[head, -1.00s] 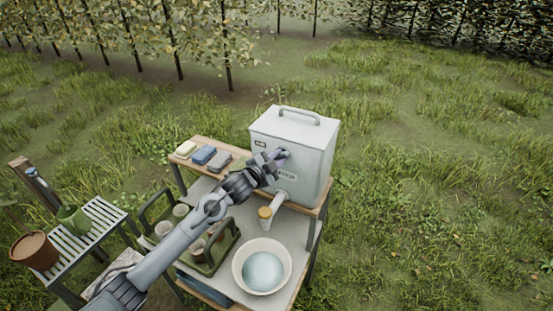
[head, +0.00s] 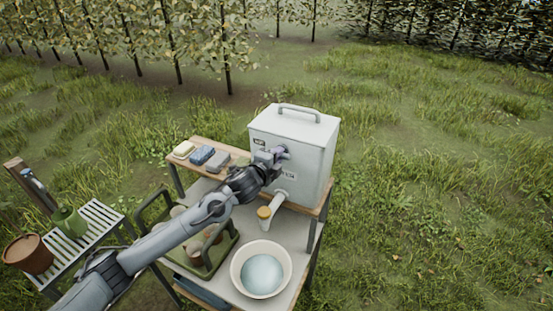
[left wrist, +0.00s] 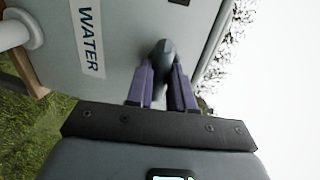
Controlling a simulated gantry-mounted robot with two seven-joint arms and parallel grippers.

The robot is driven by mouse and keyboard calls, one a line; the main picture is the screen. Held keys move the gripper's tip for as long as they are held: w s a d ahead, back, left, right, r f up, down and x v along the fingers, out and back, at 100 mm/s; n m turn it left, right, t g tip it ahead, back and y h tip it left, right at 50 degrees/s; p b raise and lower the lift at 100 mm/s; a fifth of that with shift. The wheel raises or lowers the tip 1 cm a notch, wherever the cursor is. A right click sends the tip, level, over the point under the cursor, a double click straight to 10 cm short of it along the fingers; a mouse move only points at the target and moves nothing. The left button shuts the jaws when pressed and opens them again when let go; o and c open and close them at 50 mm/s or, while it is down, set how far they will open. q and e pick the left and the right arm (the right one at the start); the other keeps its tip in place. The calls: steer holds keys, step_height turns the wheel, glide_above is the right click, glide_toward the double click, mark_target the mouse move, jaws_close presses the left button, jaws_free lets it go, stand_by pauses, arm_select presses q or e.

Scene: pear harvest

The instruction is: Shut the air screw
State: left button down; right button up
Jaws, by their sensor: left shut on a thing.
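A light grey water tank (head: 307,150) with a top handle stands on the raised shelf of the table. The left wrist view shows its "WATER" label (left wrist: 89,38) turned sideways. The air screw (left wrist: 164,50), a dark grey knob, sticks out of the tank's front wall. My left gripper (head: 279,153) is at this wall, above the spout, shut on the air screw. Its two purple-grey fingers (left wrist: 162,82) lie on either side of the knob in the left wrist view. In the head view the gripper mostly hides the screw. My right gripper is not in view.
A green carrier (head: 231,252) with cups lies beneath my left arm. Folded cloths (head: 202,155) lie on the shelf's left.

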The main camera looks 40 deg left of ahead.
arm_select(q)
steer(key=shift+f, duration=0.1)
stand_by(0.4)
steer(key=c, duration=1)
jaws_free()
steer(key=b+v, duration=0.1)
steer(key=v, duration=0.9)
steer(key=shift+s+b, duration=0.35)
steer(key=shift+b, duration=0.05)
steer(key=shift+d, duration=0.1)
